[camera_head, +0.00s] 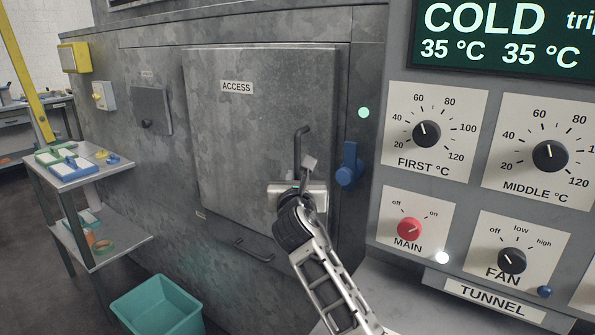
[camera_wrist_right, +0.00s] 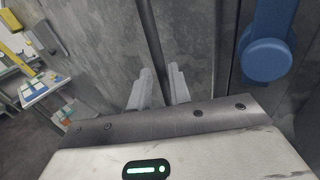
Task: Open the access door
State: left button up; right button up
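The grey metal access door (camera_head: 235,140), labelled ACCESS, sits flush in the machine's front and looks closed. Its dark bar handle (camera_head: 298,148) stands upright near the door's right edge; it also shows in the right wrist view (camera_wrist_right: 152,35). My right gripper (camera_head: 305,172) is at the lower part of the handle. In the right wrist view its two fingers (camera_wrist_right: 160,88) lie on either side of the bar, with little or no gap. The gripper hides the handle's lower end. My left gripper is not in view.
A blue latch (camera_head: 348,165) is on the frame just right of the door; it also shows in the right wrist view (camera_wrist_right: 268,50). A control panel (camera_head: 450,185) with knobs stands at right. A teal bin (camera_head: 158,308) and a side table (camera_head: 85,175) are at left.

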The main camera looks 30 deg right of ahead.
aim_at(297, 171)
jog(key=x, duration=0.5)
grip_shut()
jog(key=shift+a, duration=0.15)
